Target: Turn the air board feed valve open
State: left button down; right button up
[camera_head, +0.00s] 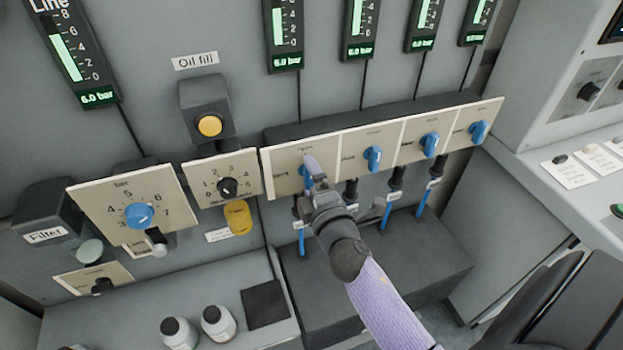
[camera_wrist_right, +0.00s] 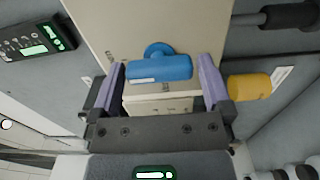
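A row of blue valve handles sits on cream plates in the head view. The leftmost handle (camera_head: 305,177) is partly hidden by my right gripper (camera_head: 311,169), which is right in front of it. In the right wrist view this blue handle (camera_wrist_right: 160,69) lies crosswise between the two purple fingers of my right gripper (camera_wrist_right: 163,64). The fingers are open, one at each end of the handle, with small gaps. The plate lettering is too small to read for certain. My left gripper is not in view.
More blue handles (camera_head: 373,157) continue to the right. Bar gauges (camera_head: 284,38) above read 6.0 bar. A blue regulator knob (camera_head: 139,216), a black knob (camera_head: 228,187) and a yellow cup (camera_head: 238,217) are to the left. White bottles (camera_head: 218,323) stand on the ledge below.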

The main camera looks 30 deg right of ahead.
jog(key=v, duration=1)
jog(key=shift+b, duration=0.45)
jog(key=shift+w, duration=0.1)
